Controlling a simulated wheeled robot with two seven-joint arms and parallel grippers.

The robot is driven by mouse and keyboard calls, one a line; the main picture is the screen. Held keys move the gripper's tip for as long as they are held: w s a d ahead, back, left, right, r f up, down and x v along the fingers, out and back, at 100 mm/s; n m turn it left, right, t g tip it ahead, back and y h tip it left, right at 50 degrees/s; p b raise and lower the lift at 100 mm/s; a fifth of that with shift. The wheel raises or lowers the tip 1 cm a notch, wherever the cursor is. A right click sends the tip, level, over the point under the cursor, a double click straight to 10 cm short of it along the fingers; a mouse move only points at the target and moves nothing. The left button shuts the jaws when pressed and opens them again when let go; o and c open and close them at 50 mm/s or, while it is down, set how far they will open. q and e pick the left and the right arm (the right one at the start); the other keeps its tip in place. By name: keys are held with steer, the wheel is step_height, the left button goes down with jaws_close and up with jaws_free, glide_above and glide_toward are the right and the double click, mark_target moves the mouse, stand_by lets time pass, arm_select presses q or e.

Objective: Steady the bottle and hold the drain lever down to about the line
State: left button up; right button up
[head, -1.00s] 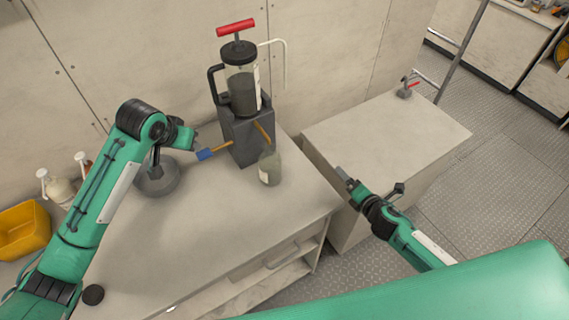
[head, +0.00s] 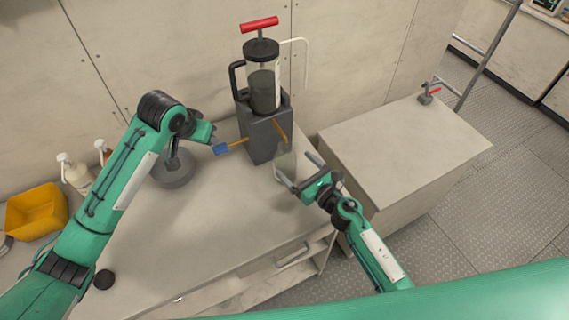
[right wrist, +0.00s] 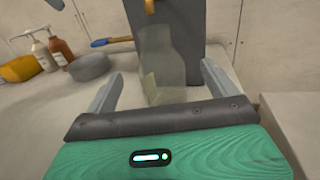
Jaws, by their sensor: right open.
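The translucent grey-green bottle (head: 285,163) stands on the bench below the orange spout (head: 281,132) of a dark grey block (head: 262,138). My right gripper (head: 298,168) is open at the bottle. In the right wrist view the bottle (right wrist: 162,52) stands between the spread fingers (right wrist: 160,78), with gaps on both sides. The drain lever, an orange rod with a blue grip (head: 221,149), sticks out left of the block. My left gripper (head: 212,136) is just above and left of the blue grip; its fingers are too small to judge. I cannot make out a line on the bottle.
A clear cylinder with a red T-handle (head: 259,25) stands on the block. A round grey container (head: 174,170), pump bottles (head: 74,172) and a yellow bin (head: 36,211) are to the left. The right-hand bench top (head: 405,150) is mostly clear.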

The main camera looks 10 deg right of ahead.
mark_target(292, 174)
step_height(292, 174, down, 6)
steer(key=shift+r, duration=0.25)
steer(key=x, duration=0.6)
steer(key=shift+w+a+f, duration=0.1)
steer(key=shift+w+f, duration=0.05)
steer(key=shift+f, duration=0.15)
steer(key=shift+w+a, duration=0.25)
steer(key=shift+w, duration=0.2)
steer(key=c, duration=1.3)
